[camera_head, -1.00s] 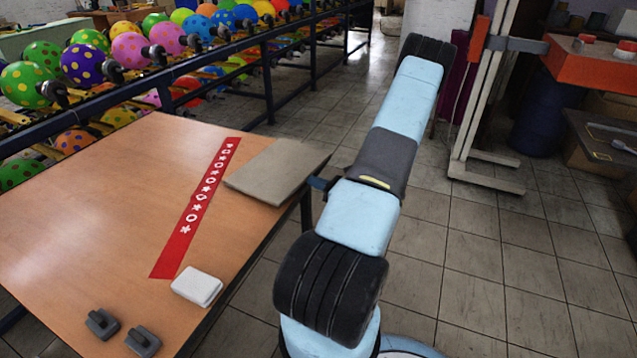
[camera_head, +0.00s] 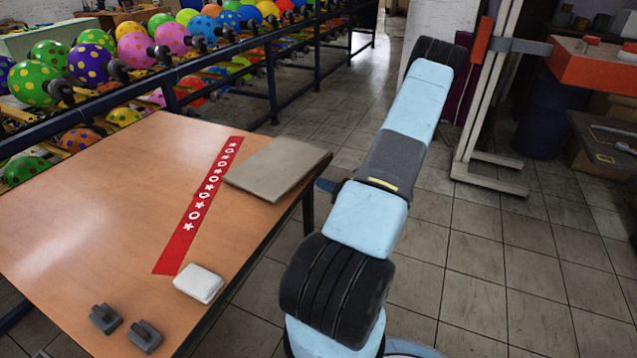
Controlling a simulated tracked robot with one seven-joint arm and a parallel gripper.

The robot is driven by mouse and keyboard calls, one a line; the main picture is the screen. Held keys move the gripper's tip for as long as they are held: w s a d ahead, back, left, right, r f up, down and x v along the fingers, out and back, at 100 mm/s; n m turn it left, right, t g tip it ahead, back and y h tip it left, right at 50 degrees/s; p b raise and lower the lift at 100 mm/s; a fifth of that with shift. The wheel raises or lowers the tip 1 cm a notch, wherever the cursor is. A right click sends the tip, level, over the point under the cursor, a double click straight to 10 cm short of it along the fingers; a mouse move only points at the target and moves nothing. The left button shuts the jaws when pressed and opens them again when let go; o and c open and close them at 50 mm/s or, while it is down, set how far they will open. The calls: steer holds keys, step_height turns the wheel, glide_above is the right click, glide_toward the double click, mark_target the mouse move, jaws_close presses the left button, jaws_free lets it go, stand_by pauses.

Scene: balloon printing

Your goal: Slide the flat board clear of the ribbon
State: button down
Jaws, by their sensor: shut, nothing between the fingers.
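The flat board (camera_head: 276,168) is a grey-beige slab lying at the far right of the wooden table, along its right edge. The ribbon (camera_head: 196,208) is a red strip with white flower and ring shapes, lying to the left of the board. The board's left corner comes right up to the ribbon's right edge; I cannot tell whether it touches or slightly overlaps it. My arm stands to the right of the table. A small dark part of it shows near the board's right side, but no fingers can be made out, so my gripper is hidden.
A white block (camera_head: 198,283) lies near the ribbon's near end. Two dark grey handled pieces (camera_head: 106,318) (camera_head: 145,335) sit at the table's front. The left of the table (camera_head: 90,215) is bare. A rack of colourful balloons (camera_head: 175,38) stands behind. Tiled floor is open at right.

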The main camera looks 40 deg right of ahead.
steer(key=v, duration=0.9)
steer(key=shift+s, duration=0.2)
steer(key=shift+r, duration=0.1)
steer(key=w+a+r+n+g+y, duration=0.3)
steer(key=a+r+n+g, duration=0.4)
steer(key=a+r+n, duration=0.3)
steer(key=w+a+r+n+g+y, duration=0.3)
steer(key=a+r+n+g, duration=0.4)
steer(key=a+r, duration=0.55)
steer(key=s+a+r+n+t+h, duration=0.1)
steer(key=s+a+r+n+h, duration=0.4)
steer(key=s+a+r+n, duration=0.2)
steer(key=s+a+r+n+t+h, duration=0.1)
steer(key=s+a+r+n+h, duration=0.5)
steer(key=r, duration=0.6)
steer(key=s+a+n, duration=0.1)
steer(key=a+n, duration=0.1)
steer(key=shift+s+n, duration=0.4)
